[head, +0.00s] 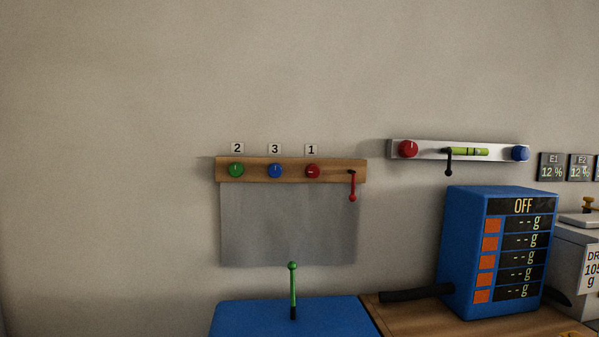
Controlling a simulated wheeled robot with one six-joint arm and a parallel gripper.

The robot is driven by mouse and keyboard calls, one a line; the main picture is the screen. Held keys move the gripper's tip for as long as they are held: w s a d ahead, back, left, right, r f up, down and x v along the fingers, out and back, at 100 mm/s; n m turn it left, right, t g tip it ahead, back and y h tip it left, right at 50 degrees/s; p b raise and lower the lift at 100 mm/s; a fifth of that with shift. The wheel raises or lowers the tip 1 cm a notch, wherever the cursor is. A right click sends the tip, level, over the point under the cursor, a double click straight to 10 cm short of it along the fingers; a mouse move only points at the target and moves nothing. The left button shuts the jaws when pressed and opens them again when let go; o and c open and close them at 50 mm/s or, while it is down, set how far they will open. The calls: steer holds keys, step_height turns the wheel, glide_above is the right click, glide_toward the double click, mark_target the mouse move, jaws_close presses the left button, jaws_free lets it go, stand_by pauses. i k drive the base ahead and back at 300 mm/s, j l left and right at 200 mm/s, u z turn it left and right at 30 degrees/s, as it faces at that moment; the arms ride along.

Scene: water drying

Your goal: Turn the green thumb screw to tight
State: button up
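A green round knob (236,170), the likely thumb screw, sits at the left end of a wooden rail (338,167) on the wall, under a label "2" (237,148). No "tight" mark is readable beside it, and its turn position is too small to tell. A blue knob (275,171) under "3" and a red knob (312,171) under "1" sit to its right on the same rail. My gripper is not in view, and nothing touches the green knob.
A green lever (292,290) stands on a blue block (245,317) below. A metal rail (430,151) and a blue "OFF" display box (498,255) are right. The left wall is bare.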

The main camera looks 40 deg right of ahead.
mark_target(236, 170)
steer(key=i+j+z, duration=0.1)
steer(key=j+z, duration=0.45)
steer(key=z, duration=0.15)
steer(key=i+j+z, duration=0.1)
steer(key=j+z, duration=0.25)
